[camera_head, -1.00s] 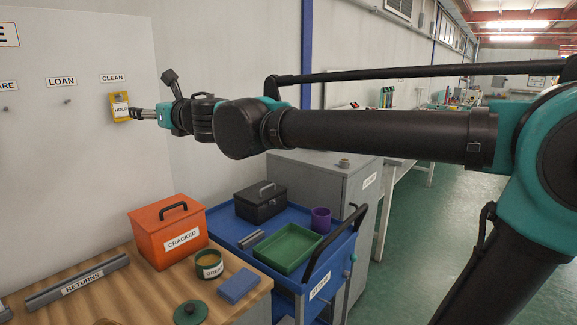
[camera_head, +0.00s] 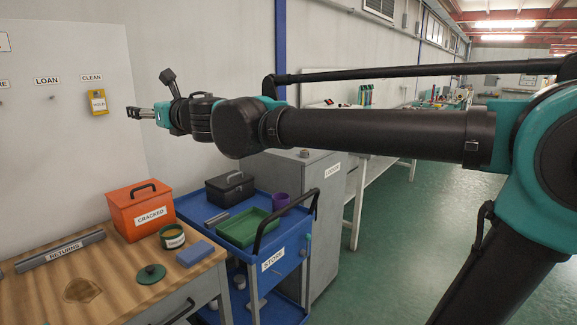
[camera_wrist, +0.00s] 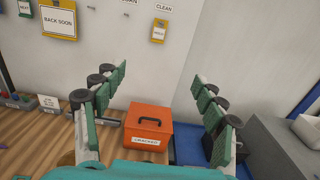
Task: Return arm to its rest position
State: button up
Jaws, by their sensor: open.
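My gripper (camera_head: 133,113) is open and empty, held in the air in front of the wall board, with my arm stretched out to the left in the head view. In the wrist view my gripper (camera_wrist: 160,95) shows its two green-padded fingers spread wide with nothing between them. A yellow tag marked HOLD (camera_head: 98,102) hangs under the CLEAN label, left of my gripper and apart from it. The same tag (camera_wrist: 158,31) hangs on the board in the wrist view.
An orange CRACKED box (camera_head: 141,208) stands on the wooden bench (camera_head: 110,258), below my gripper. A blue cart (camera_head: 282,262) with a green tray (camera_head: 245,229) and a black toolbox (camera_head: 230,188) stands right of the bench. Green floor (camera_head: 430,220) is open further right.

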jog(key=w+d+f+m+t+h, duration=0.1)
jog(key=w+d+f+m+h, duration=0.25)
jog(key=d+m, duration=0.2)
jog(key=w+d+f+m+t+h, duration=0.2)
jog(key=w+d+f+m, duration=0.2)
jog(key=d, duration=0.3)
jog(key=w+d+f+m+t+h, duration=0.1)
jog(key=w+d+f+m+h, duration=0.15)
jog(key=w+d+m, duration=0.35)
jog(key=s+d+f+m+g+h, duration=0.1)
jog(key=d+f+m+h, duration=0.2)
jog(key=d+f+m, duration=0.35)
jog(key=s+d+f+m+g+h, duration=0.1)
jog(key=d+f+m+h, duration=0.25)
jog(key=d+f, duration=0.65)
jog(key=s+d+f+m+g+h, duration=0.1)
jog(key=s+d+f+m+g, duration=0.2)
jog(key=s+d+f+m, duration=0.35)
jog(key=s+d+f+m+g+h, duration=0.1)
jog(key=s+d+f+m+g, duration=0.15)
jog(key=d+f+m, duration=0.55)
jog(key=s+d+f+m+g+y, duration=0.2)
jog(key=s+f+m, duration=0.4)
jog(key=s+f, duration=0.4)
jog(key=s+d+g, duration=0.1)
jog(key=s, duration=0.3)
jog(key=shift+s+g, duration=0.2)
jog(key=shift+g, duration=0.15)
jog(key=shift+y, duration=0.25)
